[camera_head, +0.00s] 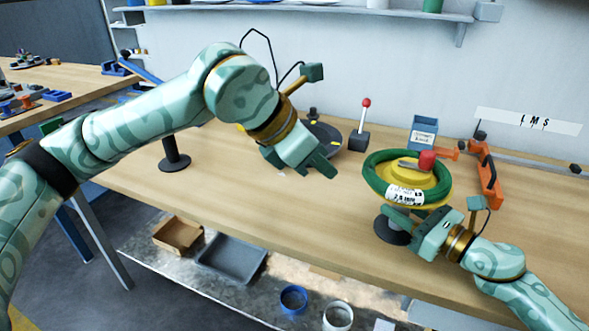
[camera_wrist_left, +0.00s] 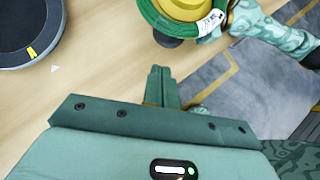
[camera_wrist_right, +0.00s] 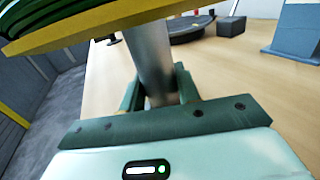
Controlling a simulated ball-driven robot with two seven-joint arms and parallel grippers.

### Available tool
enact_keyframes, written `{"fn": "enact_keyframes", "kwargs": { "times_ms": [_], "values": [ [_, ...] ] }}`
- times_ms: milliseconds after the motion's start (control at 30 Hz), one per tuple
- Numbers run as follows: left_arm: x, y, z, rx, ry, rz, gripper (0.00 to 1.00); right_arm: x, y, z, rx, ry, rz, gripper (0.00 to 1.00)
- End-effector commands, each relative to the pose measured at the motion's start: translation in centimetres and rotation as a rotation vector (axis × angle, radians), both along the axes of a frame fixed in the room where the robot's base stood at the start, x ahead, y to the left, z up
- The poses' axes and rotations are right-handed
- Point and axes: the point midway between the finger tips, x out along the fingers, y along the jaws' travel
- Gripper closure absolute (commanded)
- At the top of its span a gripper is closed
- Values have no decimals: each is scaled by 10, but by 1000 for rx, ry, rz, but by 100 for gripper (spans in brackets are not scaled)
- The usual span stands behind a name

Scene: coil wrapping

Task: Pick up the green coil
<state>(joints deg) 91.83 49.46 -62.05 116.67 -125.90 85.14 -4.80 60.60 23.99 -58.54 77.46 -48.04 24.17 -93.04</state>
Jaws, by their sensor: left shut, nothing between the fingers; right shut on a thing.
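The green coil (camera_head: 374,181) with a white label lies around a yellow hub on a stand at the right of the table. Its edge shows in the left wrist view (camera_wrist_left: 163,24). My right gripper (camera_head: 403,221) is below the coil. In the right wrist view (camera_wrist_right: 158,92) its fingers are shut on the grey metal post (camera_wrist_right: 150,60) under the yellow disc (camera_wrist_right: 100,22). It is not on the coil. My left gripper (camera_head: 328,168) is shut and empty, above the table to the left of the coil and apart from it.
A dark round turntable (camera_head: 322,138) lies behind my left gripper. A black-based stand (camera_head: 174,160) is at left. The table's front middle is clear.

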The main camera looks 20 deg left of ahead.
Motion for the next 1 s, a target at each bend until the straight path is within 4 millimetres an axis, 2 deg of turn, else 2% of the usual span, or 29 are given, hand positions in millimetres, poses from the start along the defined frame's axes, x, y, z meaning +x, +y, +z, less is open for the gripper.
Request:
{"fn": "enact_keyframes", "kwargs": {
  "times_ms": [100, 300, 333, 400, 433, 567, 667, 767, 867, 1000],
  "values": [
    [-20, 22, -1, 2, 1, 3, 100, 0, -1, -5, -6, 5, -1, 100],
    [-46, 48, -2, 1, 2, 2, 100, -1, -1, -5, -6, 6, 0, 100],
    [-48, 50, -1, 1, 1, 1, 97, -1, -1, -5, -6, 6, 0, 100],
    [-52, 54, -1, 0, 1, 1, 78, -1, -1, -5, -6, 6, 0, 100],
    [-53, 55, -1, 0, 1, 1, 73, -1, -1, -5, -6, 6, 0, 100],
    [-55, 56, -1, 1, 1, -1, 73, -1, 0, -6, -6, 6, 0, 100],
    [-49, 53, 0, 14, 4, -23, 73, -1, 0, -6, -6, 6, 0, 100],
    [-32, 43, -1, 62, 19, -97, 73, -1, 0, -6, -6, 6, 1, 100],
    [-8, 23, -1, 154, 45, -237, 73, -1, 0, -5, -6, 6, 1, 100],
    [22, -16, 6, 339, 92, -514, 73, -1, 0, -6, -6, 6, 1, 100]
  ]
}}
